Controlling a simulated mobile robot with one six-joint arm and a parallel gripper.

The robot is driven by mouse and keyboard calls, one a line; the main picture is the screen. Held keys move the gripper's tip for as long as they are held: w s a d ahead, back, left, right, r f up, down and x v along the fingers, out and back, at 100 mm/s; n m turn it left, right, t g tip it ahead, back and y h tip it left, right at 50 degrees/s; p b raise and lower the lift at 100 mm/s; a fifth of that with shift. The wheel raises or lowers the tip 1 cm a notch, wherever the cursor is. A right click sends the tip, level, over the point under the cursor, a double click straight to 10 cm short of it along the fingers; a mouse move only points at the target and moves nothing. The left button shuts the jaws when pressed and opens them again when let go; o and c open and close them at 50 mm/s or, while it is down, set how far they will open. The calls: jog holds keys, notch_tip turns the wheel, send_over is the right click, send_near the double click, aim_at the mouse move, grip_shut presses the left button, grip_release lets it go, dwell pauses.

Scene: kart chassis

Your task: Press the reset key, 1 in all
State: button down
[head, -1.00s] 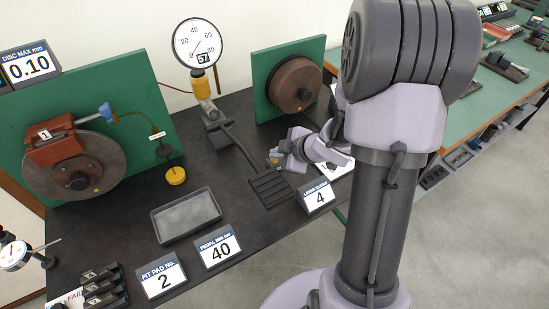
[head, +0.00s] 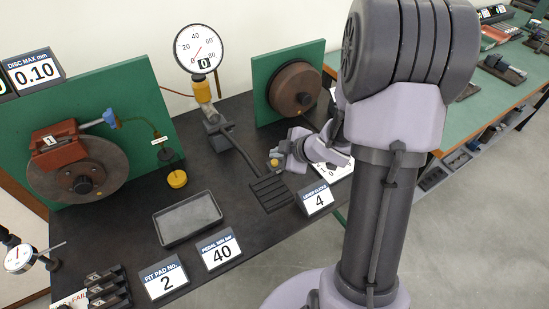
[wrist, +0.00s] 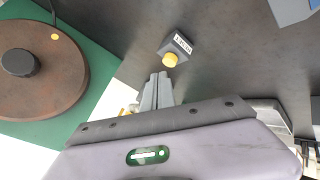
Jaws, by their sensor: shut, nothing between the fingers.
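In the wrist view a yellow round button (wrist: 170,60) sits on a small dark grey block with a white label (wrist: 182,44). The label is too small to read surely; it looks like the reset key. In the head view a yellow spot that seems to be this button (head: 274,162) shows beside my gripper (head: 282,160). In the wrist view my gripper (wrist: 160,77) has its fingers together and empty. The fingertips lie just short of the button in the picture; whether they touch it I cannot tell.
A round gauge (head: 199,48) reads 0 in its window. A pedal (head: 270,191) lies on the dark bench near a "4" card (head: 317,199). A brown disc (head: 296,89) on a green panel stands behind my gripper. A grey tray (head: 188,217) lies left.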

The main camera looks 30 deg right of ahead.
aim_at(277, 163)
notch_tip(277, 163, up, 5)
jog(key=p, duration=0.5)
jog(key=shift+r, duration=0.1)
dwell(0.3)
dwell(0.4)
